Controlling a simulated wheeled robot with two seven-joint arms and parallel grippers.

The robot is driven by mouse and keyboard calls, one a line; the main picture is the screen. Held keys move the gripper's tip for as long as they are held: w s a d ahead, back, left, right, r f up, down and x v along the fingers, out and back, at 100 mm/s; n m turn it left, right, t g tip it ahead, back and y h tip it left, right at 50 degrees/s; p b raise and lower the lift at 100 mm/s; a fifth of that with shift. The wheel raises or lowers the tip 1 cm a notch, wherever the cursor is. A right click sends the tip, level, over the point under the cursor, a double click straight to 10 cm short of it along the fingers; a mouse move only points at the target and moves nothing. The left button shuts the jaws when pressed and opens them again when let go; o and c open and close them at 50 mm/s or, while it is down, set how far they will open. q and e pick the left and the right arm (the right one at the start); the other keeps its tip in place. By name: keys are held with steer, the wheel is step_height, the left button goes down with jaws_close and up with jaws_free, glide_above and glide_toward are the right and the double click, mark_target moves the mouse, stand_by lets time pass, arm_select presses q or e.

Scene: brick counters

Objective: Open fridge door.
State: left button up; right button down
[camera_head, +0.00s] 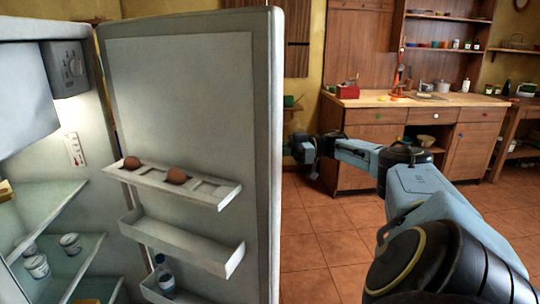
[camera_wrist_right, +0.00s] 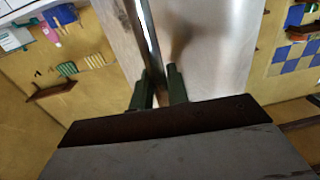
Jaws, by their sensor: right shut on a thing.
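The white fridge door (camera_head: 190,90) stands wide open in the head view, its inner side facing me. The lit fridge interior (camera_head: 75,150) shows at left. My right arm reaches forward to the outer side of the door. Its fingertips are hidden behind the door edge in the head view. In the right wrist view my right gripper (camera_wrist_right: 160,80) is shut on the door's metal handle (camera_wrist_right: 150,45), which runs between the two fingers. The door's pale outer face (camera_wrist_right: 215,50) lies behind it. My left gripper is in neither view.
Door shelves (camera_head: 180,185) hold two brown eggs and a bottle (camera_head: 165,276). Glass shelves inside the fridge hold a few small jars (camera_head: 70,244). A wooden counter (camera_head: 420,98) stands against the back wall. The tiled floor (camera_head: 325,240) right of the door is clear.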

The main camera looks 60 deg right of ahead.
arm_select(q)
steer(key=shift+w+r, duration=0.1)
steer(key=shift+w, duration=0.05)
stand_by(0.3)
arm_select(e)
steer(key=c, duration=1.4)
jaws_free()
steer(key=shift+w, duration=0.15)
steer(key=shift+c, duration=0.2)
